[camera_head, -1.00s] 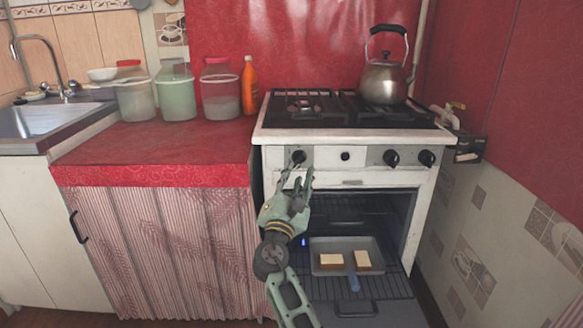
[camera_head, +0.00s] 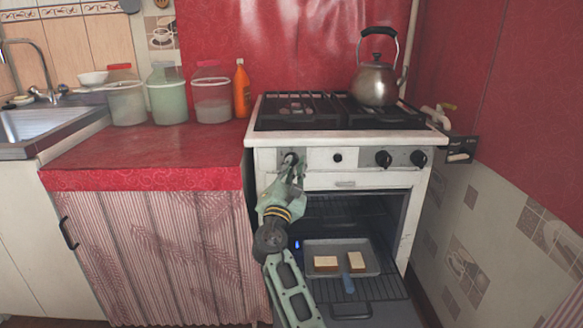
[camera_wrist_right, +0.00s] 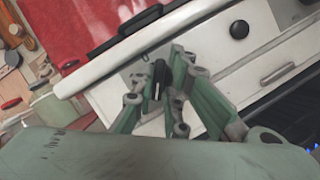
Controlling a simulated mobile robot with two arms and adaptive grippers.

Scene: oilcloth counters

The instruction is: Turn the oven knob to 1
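The white stove (camera_head: 345,180) has a row of black knobs on its front panel. The leftmost knob (camera_head: 290,158) is partly hidden by my right gripper (camera_head: 289,168). In the right wrist view, this knob (camera_wrist_right: 159,76) sits between the two fingers of the right gripper (camera_wrist_right: 158,70), which look apart around it with small gaps. I cannot read any marks around the knob. Further right are a small round black control (camera_head: 337,158) and two more knobs (camera_head: 383,159) (camera_head: 418,158). My left gripper is not in view.
The oven door (camera_head: 352,310) is open below, with a tray (camera_head: 316,244) holding two bread-like slices inside. A kettle (camera_head: 376,84) stands on the hob. Jars (camera_head: 166,98) and an orange bottle (camera_head: 242,92) stand on the red counter. A tiled wall closes off the right.

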